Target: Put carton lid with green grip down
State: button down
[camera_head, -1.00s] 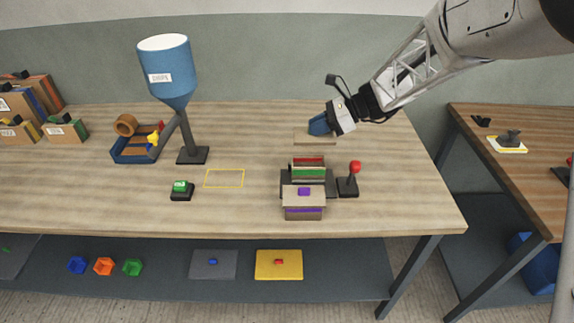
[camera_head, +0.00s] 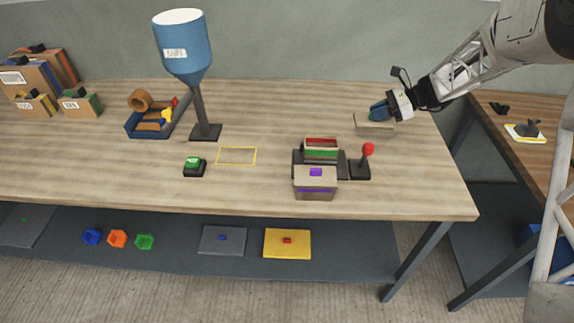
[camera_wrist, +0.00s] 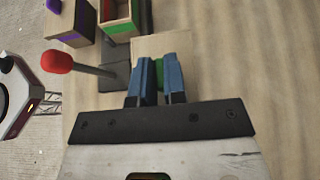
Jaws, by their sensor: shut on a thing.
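My gripper (camera_head: 379,113) is shut on the green grip of a flat tan carton lid (camera_head: 373,122), near the back right of the table. In the wrist view the blue fingers (camera_wrist: 158,80) close on the green grip (camera_wrist: 159,72), and part of the lid (camera_wrist: 163,46) shows beyond them. The lid looks level; I cannot tell whether it touches the table. An open carton with a green band (camera_head: 320,155) and red inside stands to the left of the lid, on a dark fixture. It also shows in the wrist view (camera_wrist: 118,28).
A closed carton with a purple grip (camera_head: 315,184) stands in front of the open one. A red-knobbed lever (camera_head: 367,155) stands right of the fixture. A blue hopper (camera_head: 186,50), a green button (camera_head: 194,165) and a yellow outline (camera_head: 237,156) are left. The back middle is clear.

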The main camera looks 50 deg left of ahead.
aim_at(373, 128)
dwell(0.4)
jog(key=shift+f, duration=3.15)
jog(key=shift+f, duration=0.1)
jog(key=shift+f, duration=1.75)
jog(key=shift+f, duration=0.15)
jog(key=c, duration=1.2)
grip_release()
